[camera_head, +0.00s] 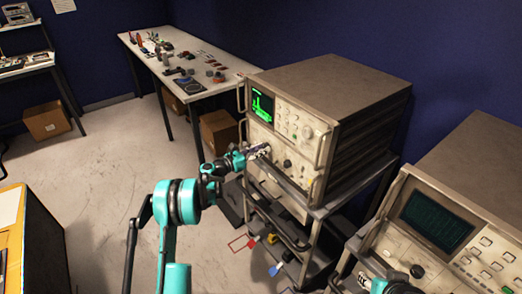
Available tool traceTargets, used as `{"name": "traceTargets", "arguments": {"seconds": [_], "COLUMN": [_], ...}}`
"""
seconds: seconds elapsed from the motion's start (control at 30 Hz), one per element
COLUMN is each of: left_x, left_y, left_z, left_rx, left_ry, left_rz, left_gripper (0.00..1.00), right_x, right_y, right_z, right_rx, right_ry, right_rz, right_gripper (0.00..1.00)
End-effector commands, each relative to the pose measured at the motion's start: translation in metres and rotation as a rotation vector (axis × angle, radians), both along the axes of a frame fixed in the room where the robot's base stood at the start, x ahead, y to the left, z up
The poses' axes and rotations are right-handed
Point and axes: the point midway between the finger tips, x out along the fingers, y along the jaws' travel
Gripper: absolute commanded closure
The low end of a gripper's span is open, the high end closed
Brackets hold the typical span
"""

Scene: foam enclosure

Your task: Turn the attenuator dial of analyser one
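An analyser (330,85) with a lit green trace on its screen stands on a cart in the middle. Its beige front panel carries several knobs, including a dark knob (287,163). My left gripper (262,150) is at the lower left part of this panel, in front of the controls there. It hides what lies behind its fingertips, so I cannot tell which dial it meets or whether it touches one. Its fingers are too small to read as open or shut. Part of my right arm shows at the bottom edge, and its fingers are not clear.
A second analyser (455,228) with a dark screen stands at the right. The cart (318,210) has lower shelves with cables and coloured items. A white table (205,70) with small parts stands behind, with cardboard boxes (46,121) near the walls.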

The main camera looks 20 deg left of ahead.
Motion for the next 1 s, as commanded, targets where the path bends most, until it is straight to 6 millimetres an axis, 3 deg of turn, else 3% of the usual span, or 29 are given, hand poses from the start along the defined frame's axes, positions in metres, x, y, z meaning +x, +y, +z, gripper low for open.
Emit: {"name": "traceTargets", "arguments": {"seconds": [0.47,1.0], "left_x": [0.0,0.0], "left_y": [0.0,0.0], "left_z": [0.0,-0.001], "left_rx": [0.051,0.366], "left_ry": [-0.04,-0.285], "left_rz": [-0.001,0.0], "left_gripper": [1.0,1.0], "right_x": [0.0,0.0], "right_y": [0.0,0.0], "right_z": [-0.003,-0.015], "right_rx": [0.0,0.0], "right_ry": [0.0,0.0], "right_rz": [0.0,0.0], "right_gripper": [0.6,0.6]}}
